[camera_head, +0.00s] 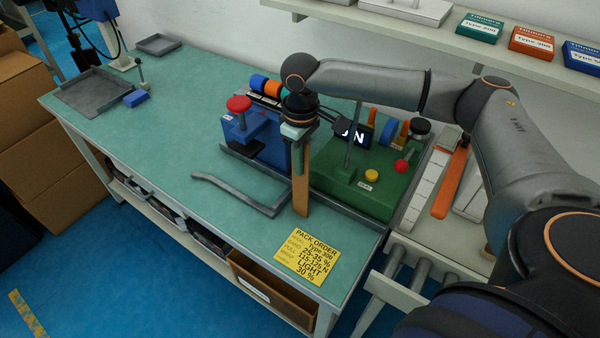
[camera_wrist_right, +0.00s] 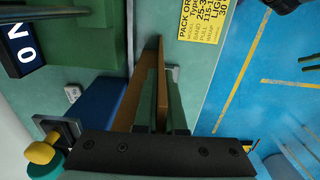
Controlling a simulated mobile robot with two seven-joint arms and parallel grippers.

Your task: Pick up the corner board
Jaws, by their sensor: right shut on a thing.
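The corner board (camera_head: 301,182) is a narrow brown upright strip in the middle of the head view. My right gripper (camera_head: 298,132) is shut on its upper part, pointing down. The board's lower end is near the bench top by the grey bent bar; I cannot tell whether it touches. In the right wrist view the brown board (camera_wrist_right: 146,88) runs away from the camera, held between the fingers (camera_wrist_right: 158,118). My left gripper is not in view.
A blue machine (camera_head: 262,147) with a red knob and a green machine (camera_head: 350,180) with a display flank the board. A grey bent bar (camera_head: 238,192) and a yellow pack order card (camera_head: 313,254) lie on the green bench (camera_head: 160,180). The bench's left part is mostly clear.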

